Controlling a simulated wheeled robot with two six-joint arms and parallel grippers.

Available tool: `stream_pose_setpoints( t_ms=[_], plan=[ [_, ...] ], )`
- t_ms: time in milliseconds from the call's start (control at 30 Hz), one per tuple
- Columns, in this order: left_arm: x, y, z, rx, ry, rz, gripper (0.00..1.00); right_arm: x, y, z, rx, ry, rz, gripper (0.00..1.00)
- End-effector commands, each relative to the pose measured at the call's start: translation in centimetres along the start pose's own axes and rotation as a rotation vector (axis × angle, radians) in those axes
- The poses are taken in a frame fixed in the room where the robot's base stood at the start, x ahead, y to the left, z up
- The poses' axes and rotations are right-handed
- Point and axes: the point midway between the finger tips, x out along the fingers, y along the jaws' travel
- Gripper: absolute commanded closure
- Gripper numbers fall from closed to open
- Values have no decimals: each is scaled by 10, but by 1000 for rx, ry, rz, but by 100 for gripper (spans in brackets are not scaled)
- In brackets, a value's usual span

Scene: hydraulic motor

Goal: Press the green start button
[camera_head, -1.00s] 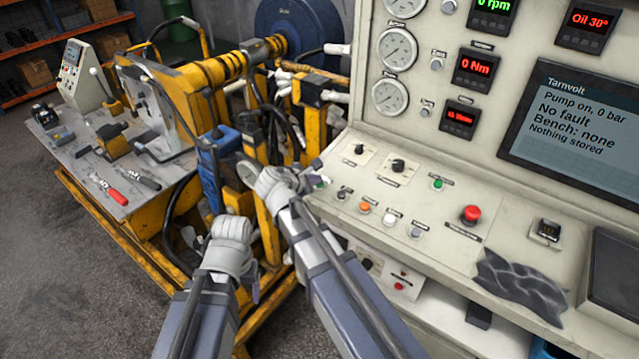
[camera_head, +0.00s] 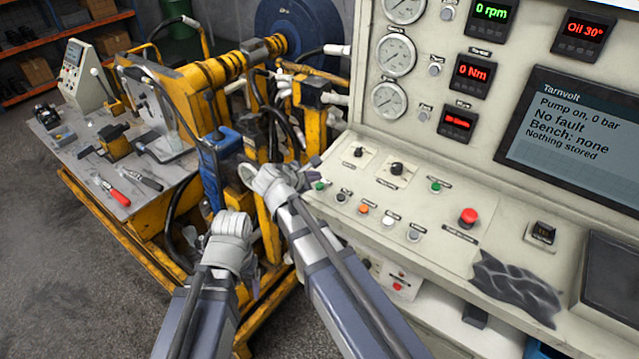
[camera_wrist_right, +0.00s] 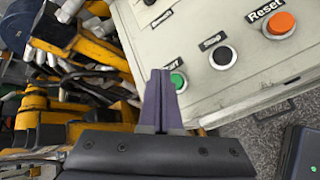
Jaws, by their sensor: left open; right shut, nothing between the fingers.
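The green start button (camera_head: 320,185) sits at the left end of the front button row on the sloping console. In the right wrist view the green button (camera_wrist_right: 178,80) shows just right of my fingertips, under a partly hidden label. My right gripper (camera_head: 276,183) is left of the button in the head view. In the wrist view its two fingers (camera_wrist_right: 160,78) are together and empty, with tips overlapping the button's left edge. I cannot tell whether they touch it. My left gripper (camera_head: 232,228) is open, lower left, away from the console.
A black stop button (camera_wrist_right: 222,57) and an orange reset button (camera_wrist_right: 281,23) sit beside the start button. A second green button (camera_head: 436,187) and a red mushroom button (camera_head: 468,217) are further right. The yellow test bench (camera_head: 180,100) stands left. The screen (camera_head: 575,130) reads "Pump on, 0 bar".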

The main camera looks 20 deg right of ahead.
Motion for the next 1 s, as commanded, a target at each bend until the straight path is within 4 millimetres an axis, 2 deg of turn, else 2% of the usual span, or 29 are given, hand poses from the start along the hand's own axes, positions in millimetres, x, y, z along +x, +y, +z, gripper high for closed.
stream_pose_setpoints(
  t_ms=[33,367,1000],
  plan=[
    [-10,-1,1,0,0,0,24,-7,5,6,0,0,0,100],
    [-40,-4,2,0,0,0,24,-28,20,21,0,0,0,100],
    [-39,-4,2,0,0,0,24,-28,20,20,0,0,0,100]
  ],
)
